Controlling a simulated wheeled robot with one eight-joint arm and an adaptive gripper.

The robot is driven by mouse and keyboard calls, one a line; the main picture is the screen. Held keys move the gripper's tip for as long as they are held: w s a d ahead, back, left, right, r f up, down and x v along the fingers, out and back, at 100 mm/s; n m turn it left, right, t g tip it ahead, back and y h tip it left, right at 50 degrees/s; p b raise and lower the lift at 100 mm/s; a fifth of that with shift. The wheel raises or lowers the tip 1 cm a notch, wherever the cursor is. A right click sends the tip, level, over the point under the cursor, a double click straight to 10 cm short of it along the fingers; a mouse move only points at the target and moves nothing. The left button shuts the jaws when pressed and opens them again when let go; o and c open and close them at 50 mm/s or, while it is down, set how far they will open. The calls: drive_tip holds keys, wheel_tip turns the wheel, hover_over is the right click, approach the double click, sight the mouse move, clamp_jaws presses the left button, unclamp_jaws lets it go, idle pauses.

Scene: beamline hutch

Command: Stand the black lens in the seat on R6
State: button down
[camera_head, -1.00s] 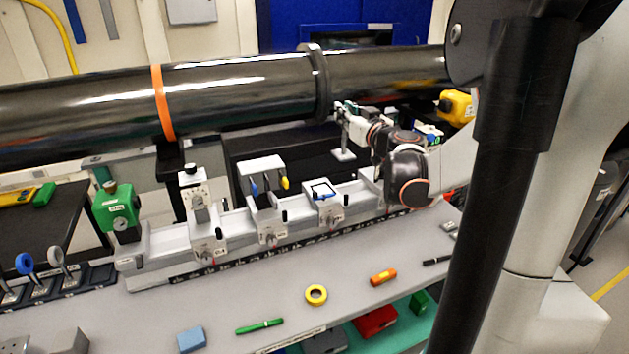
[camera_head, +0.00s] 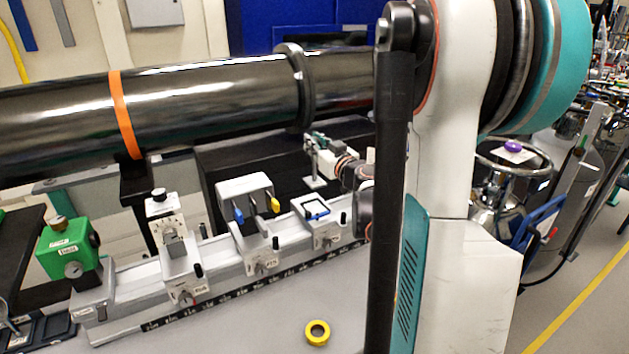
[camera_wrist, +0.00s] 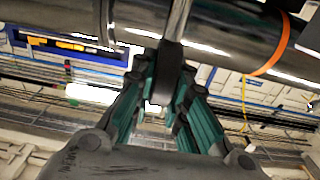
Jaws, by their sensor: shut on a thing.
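My gripper (camera_head: 320,143) is beyond the rail's right part, in front of the large black pipe. In the wrist view my gripper (camera_wrist: 168,105) has its teal fingers closed on a dark rounded piece, seen edge-on, which looks like the black lens (camera_wrist: 170,62). A grey stem runs from it. In the head view a pale post with a flat foot (camera_head: 315,183) hangs below the fingers. The rail (camera_head: 215,282) carries several riders: one with a blue and a yellow clip (camera_head: 252,220), one with a blue frame (camera_head: 318,212). Rider labels are too small to tell which is R6.
The black pipe (camera_head: 210,95) with an orange band runs behind the rail, close to my gripper. A green box (camera_head: 68,247) stands at the rail's left end. A rider with a black knob (camera_head: 163,215) rises high. A yellow ring (camera_head: 317,332) lies on the bench.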

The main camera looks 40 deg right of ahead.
sight(316, 173)
drive_tip(key=shift+f+b, duration=1.35)
drive_tip(key=shift+f, duration=3.05)
drive_tip(key=shift+f, duration=0.2)
drive_tip(key=c, duration=1.6)
unclamp_jaws()
drive_tip(key=shift+o, duration=0.2)
drive_tip(key=shift+r, duration=0.15)
drive_tip(key=p+v, duration=0.1)
drive_tip(key=v, duration=1.1)
